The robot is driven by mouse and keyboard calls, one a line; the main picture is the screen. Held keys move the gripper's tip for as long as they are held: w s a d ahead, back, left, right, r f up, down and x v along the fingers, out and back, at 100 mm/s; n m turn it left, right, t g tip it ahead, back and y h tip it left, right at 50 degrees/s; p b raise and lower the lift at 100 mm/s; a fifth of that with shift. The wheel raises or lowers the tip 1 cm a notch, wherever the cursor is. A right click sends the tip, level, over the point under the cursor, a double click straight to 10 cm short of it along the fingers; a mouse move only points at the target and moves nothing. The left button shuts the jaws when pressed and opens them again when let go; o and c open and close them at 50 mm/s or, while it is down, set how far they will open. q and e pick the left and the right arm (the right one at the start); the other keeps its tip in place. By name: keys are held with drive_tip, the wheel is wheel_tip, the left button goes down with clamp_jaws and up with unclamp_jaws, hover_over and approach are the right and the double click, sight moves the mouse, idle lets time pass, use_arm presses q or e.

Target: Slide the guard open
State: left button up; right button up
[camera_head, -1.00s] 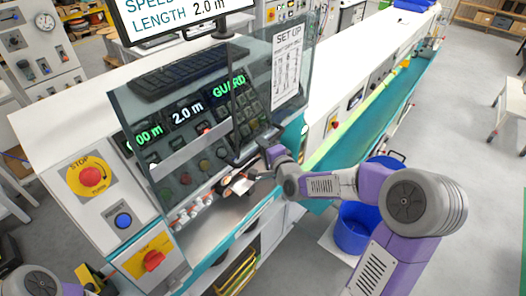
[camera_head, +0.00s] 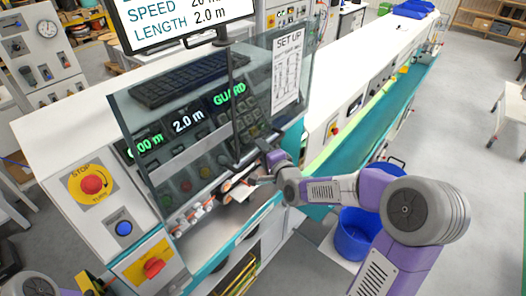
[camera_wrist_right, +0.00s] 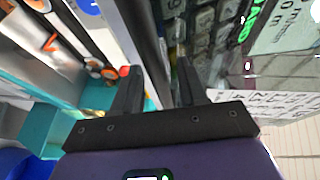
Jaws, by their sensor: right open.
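The guard (camera_head: 160,165) is a clear, tinted panel across the front of the machine, over the keys and displays. A dark upright bar (camera_head: 233,110) runs down its middle, and a SET UP sheet (camera_head: 287,72) shows at its right part. My right gripper (camera_head: 245,180) is at the lower end of this bar, coming from the right. In the right wrist view, the open fingers (camera_wrist_right: 158,90) stand on either side of a dark bar (camera_wrist_right: 150,45). I cannot tell whether they touch it. My left gripper is out of view.
A red stop button (camera_head: 91,185), a blue button (camera_head: 124,228) and a red rotary switch (camera_head: 153,267) sit left of the guard. A keyboard (camera_head: 185,75) lies behind it. A blue bin (camera_head: 355,232) stands on the floor below my right arm. A green-edged trough (camera_head: 350,150) runs off right.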

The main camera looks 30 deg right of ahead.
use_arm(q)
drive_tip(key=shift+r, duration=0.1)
use_arm(e)
drive_tip(key=s+r, duration=0.1)
drive_tip(key=s, duration=0.6)
drive_tip(key=shift+s+r, duration=0.15)
drive_tip(key=shift+r, duration=0.05)
